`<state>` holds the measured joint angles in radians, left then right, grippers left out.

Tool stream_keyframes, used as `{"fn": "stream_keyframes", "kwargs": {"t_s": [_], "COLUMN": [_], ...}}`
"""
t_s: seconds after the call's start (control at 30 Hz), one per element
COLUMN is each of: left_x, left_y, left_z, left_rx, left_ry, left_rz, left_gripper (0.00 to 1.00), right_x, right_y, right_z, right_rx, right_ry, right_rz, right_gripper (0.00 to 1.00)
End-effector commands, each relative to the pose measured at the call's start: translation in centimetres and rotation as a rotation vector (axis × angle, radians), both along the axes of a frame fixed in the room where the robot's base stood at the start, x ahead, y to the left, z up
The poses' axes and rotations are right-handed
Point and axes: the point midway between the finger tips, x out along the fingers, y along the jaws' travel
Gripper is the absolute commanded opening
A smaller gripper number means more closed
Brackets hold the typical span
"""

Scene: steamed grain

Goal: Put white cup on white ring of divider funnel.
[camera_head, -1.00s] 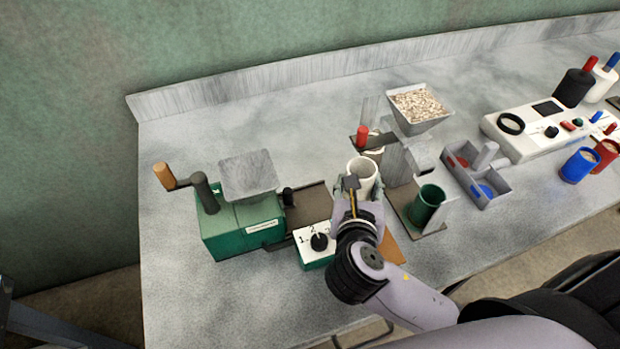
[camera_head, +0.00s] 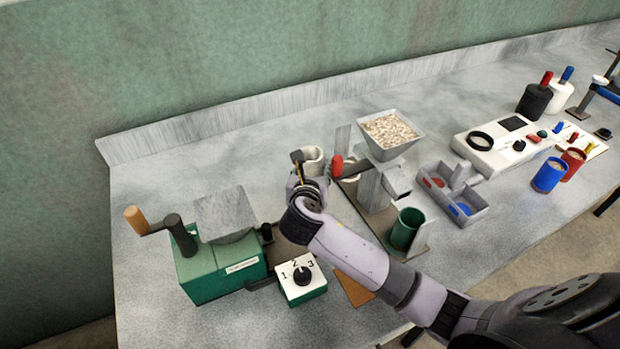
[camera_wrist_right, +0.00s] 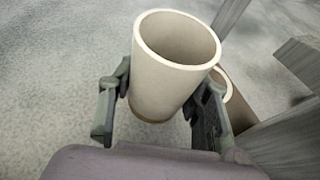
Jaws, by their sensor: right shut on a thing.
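My right gripper (camera_head: 304,176) is shut on the white cup (camera_head: 314,155) and holds it upright at the left of the divider funnel (camera_head: 389,140). In the right wrist view, the cup (camera_wrist_right: 175,75) stands between the two fingers of the gripper (camera_wrist_right: 160,108), open end up. The funnel holds pale grain and has a red handle (camera_head: 336,166) on its left side. A white round part (camera_head: 352,172), perhaps the white ring, shows partly below that handle. A pale round rim (camera_wrist_right: 226,88) shows behind the cup in the wrist view, mostly hidden. My left gripper is out of view.
A green cup (camera_head: 405,229) stands at the funnel's front. A green crank machine (camera_head: 215,270) and a dial box (camera_head: 300,279) are at the left. A grey divided tray (camera_head: 451,197) and a white instrument (camera_head: 515,146) are at the right. The table behind the cup is clear.

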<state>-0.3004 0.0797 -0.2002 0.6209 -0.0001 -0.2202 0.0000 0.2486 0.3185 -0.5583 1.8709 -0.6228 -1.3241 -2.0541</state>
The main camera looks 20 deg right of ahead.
Motion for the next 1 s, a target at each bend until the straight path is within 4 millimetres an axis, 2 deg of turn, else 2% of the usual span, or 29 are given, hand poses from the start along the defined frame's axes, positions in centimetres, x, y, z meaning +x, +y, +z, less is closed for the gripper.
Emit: {"fn": "stream_keyframes", "kwargs": {"t_s": [0.17,0.4,0.73,0.77,1.0], "left_x": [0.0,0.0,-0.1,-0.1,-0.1], "left_y": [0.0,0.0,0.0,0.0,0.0], "left_z": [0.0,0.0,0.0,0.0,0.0], "left_rx": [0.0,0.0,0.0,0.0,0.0], "left_ry": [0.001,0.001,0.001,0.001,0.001], "left_rz": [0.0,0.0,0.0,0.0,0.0], "left_gripper": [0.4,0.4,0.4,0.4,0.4], "right_x": [0.6,0.5,0.5,0.5,0.5], "right_y": [0.0,0.1,0.0,0.0,0.0], "right_z": [-0.6,-3.5,-3.8,-3.8,-3.8], "right_rx": [0.0,0.0,0.0,0.0,0.0], "right_ry": [0.001,0.002,0.001,0.001,0.001], "right_rz": [0.0,0.001,0.0,0.0,0.0], "right_gripper": [0.17,0.17,0.17,0.46,0.62]}}
